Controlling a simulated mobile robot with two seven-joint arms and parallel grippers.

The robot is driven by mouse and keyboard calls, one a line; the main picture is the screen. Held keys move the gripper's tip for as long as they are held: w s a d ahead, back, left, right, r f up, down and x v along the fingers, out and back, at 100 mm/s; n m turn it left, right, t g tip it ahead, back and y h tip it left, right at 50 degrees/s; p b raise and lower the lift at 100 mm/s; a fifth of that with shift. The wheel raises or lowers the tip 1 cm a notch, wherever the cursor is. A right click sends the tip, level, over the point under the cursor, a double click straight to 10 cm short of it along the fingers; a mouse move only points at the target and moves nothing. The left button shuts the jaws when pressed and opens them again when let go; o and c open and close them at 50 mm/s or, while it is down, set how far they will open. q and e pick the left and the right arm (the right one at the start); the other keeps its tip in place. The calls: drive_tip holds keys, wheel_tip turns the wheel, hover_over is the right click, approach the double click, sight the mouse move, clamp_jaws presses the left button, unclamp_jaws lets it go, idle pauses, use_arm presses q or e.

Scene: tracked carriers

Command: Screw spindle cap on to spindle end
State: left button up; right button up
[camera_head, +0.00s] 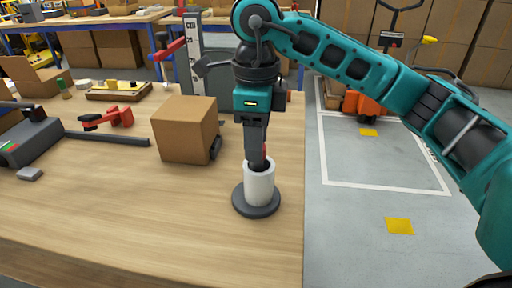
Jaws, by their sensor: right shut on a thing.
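A white hollow cylinder (259,187) stands upright on a dark round base (256,207) near the right edge of the wooden table. My right gripper (257,164) points straight down at the cylinder's open top. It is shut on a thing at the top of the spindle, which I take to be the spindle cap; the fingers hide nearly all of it. A small red bit shows beside the fingertips. I cannot tell whether the cap touches the spindle end. The spindle end is hidden inside the cylinder. My left gripper is not in view.
A cardboard box (185,129) stands left of the cylinder, close by. A red-handled clamp (108,118) with a long dark bar lies farther left, beside a dark grey device (28,141). A grey upright stand (194,58) is behind. The table's front is clear.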

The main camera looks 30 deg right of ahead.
drive_tip(key=m+p, duration=0.1)
drive_tip(key=m, duration=0.3)
drive_tip(key=shift+c, duration=0.4)
drive_tip(key=m, duration=0.5)
drive_tip(key=shift+m+p, duration=0.4)
drive_tip(key=shift+r+m+p, duration=0.1)
drive_tip(key=shift+m+p, duration=0.25)
drive_tip(key=shift+m, duration=0.65)
drive_tip(key=m+p, duration=0.1)
drive_tip(key=m, duration=0.2)
drive_tip(key=shift+m, duration=0.4)
drive_tip(key=m+p, duration=0.1)
drive_tip(key=m, duration=0.3)
